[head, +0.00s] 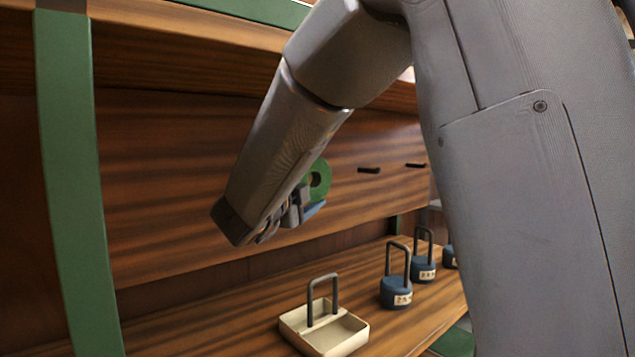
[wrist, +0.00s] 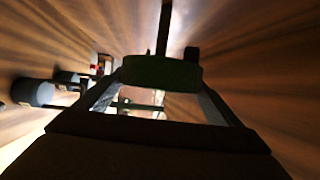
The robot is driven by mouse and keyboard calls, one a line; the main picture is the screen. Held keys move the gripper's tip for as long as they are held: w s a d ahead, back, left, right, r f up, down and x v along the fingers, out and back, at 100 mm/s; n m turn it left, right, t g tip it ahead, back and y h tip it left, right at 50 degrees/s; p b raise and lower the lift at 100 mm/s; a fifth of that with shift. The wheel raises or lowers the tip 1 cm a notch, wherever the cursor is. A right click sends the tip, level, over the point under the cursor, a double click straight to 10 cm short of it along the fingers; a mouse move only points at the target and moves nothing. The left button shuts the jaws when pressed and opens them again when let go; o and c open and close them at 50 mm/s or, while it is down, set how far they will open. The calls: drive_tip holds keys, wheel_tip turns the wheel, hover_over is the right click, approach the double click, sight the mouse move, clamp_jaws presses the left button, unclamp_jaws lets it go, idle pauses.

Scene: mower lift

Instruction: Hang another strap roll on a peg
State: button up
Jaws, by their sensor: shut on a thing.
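A green strap roll (head: 319,180) with a round hole shows just beyond my gripper (head: 298,207) in the head view, in front of the wooden back panel. In the wrist view the roll (wrist: 160,73) spans the space between the two fingers of my gripper (wrist: 160,92), which is shut on it. Two short dark pegs stick out of the panel to the right, a nearer peg (head: 369,170) and a farther peg (head: 415,165); both look bare. I cannot tell whether a peg passes through the roll's hole.
A cream tray (head: 293,321) with a grey handle stands on the wooden bench below. Blue labelled weights with tall handles, a nearer weight (head: 396,292) and a farther weight (head: 423,270), stand to its right. A green post (head: 70,180) rises at the left. A wooden shelf overhangs the panel.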

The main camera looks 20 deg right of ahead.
drive_tip(key=shift+w+a, duration=0.3)
drive_tip(key=shift+w, duration=0.35)
drive_tip(key=shift+w+a, duration=0.25)
drive_tip(key=shift+w, duration=0.4)
drive_tip(key=shift+w+a, duration=0.3)
drive_tip(key=shift+w, duration=0.35)
drive_tip(key=shift+w+a, duration=0.1)
drive_tip(key=shift+w, duration=0.15)
drive_tip(key=shift+w+a+f+b, duration=0.1)
drive_tip(key=shift+w+f+b, duration=0.15)
drive_tip(key=shift+f+b, duration=0.35)
drive_tip(key=o, duration=1.3)
drive_tip(key=shift+f, duration=0.1)
drive_tip(key=shift+s+a+f, duration=0.15)
drive_tip(key=shift+s+a, duration=0.3)
drive_tip(key=shift+s, duration=1.55)
drive_tip(key=shift+s+a+f, duration=0.1)
drive_tip(key=shift+s+a, duration=0.35)
drive_tip(key=shift+s, duration=1.55)
drive_tip(key=shift+s+a+f, duration=0.15)
drive_tip(key=shift+s+a, duration=0.3)
drive_tip(key=shift+s, duration=1.55)
